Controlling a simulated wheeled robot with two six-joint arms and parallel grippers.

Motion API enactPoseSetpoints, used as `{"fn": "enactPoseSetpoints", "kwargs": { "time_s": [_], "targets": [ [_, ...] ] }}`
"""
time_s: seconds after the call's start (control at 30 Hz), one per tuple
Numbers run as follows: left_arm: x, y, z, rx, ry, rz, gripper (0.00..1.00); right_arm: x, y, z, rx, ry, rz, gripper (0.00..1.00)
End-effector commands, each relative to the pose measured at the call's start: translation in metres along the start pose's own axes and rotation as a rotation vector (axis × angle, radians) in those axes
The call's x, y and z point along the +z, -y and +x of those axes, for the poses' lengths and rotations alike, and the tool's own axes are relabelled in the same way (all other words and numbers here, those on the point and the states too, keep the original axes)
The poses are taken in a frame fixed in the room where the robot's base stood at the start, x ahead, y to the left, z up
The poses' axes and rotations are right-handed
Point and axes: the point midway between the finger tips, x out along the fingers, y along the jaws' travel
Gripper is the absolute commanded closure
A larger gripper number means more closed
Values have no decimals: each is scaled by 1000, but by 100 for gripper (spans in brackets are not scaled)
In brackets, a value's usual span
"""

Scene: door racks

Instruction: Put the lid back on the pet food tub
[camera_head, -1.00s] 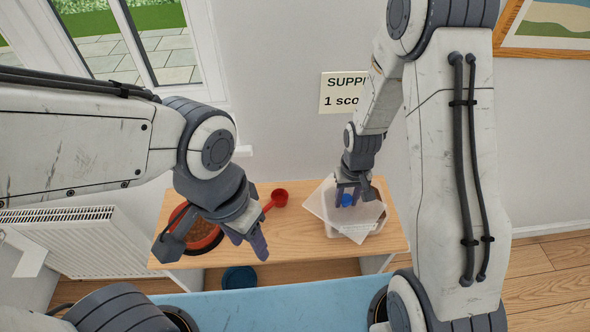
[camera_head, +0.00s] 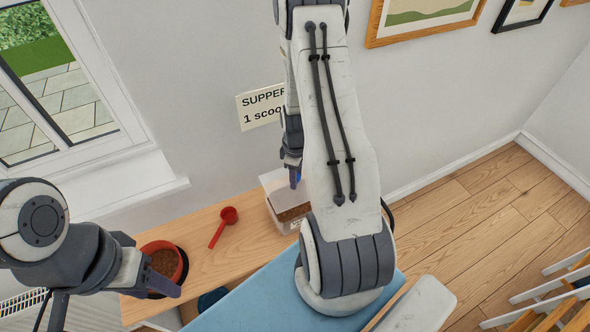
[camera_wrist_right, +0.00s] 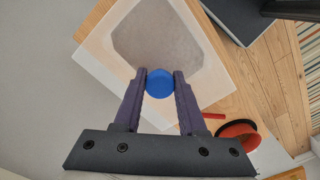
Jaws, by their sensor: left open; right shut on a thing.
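The pet food tub (camera_head: 282,226) is a clear box with brown food showing inside, at the right part of the wooden bench. The pale lid (camera_head: 271,179) is above the tub's far side, partly hidden by my right arm. My right gripper (camera_head: 293,182) is shut on the lid's blue knob, which shows between the fingers in the right wrist view (camera_wrist_right: 160,82). There the lid (camera_wrist_right: 97,50) spreads under the fingers. I cannot tell whether lid and rim touch. My left gripper (camera_head: 115,296) is open and empty, in front of the red bowl.
The red bowl (camera_head: 181,265) of brown food sits at the bench's left. A red scoop (camera_head: 222,228) lies between bowl and tub on the wooden bench (camera_head: 205,248). A dark blue bowl (camera_head: 212,298) is below the front edge. A window sill stands behind.

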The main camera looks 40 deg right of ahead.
Motion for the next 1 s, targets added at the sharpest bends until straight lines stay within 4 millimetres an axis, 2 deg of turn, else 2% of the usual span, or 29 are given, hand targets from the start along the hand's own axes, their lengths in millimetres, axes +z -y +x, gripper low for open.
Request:
{"fn": "enactPoseSetpoints", "kwargs": {
  "time_s": [0.27, 0.8, 1.0],
  "targets": [
    [1, 1, 9, 0, 0, 1, 49, 1, -1, 12, -1, 0, -16, 100],
    [3, 3, 47, 0, 0, 0, 49, 0, 0, 60, 0, 0, -15, 100],
    [3, 4, 50, 0, 0, -2, 49, 0, 0, 65, 0, 0, -15, 100]
  ]
}}
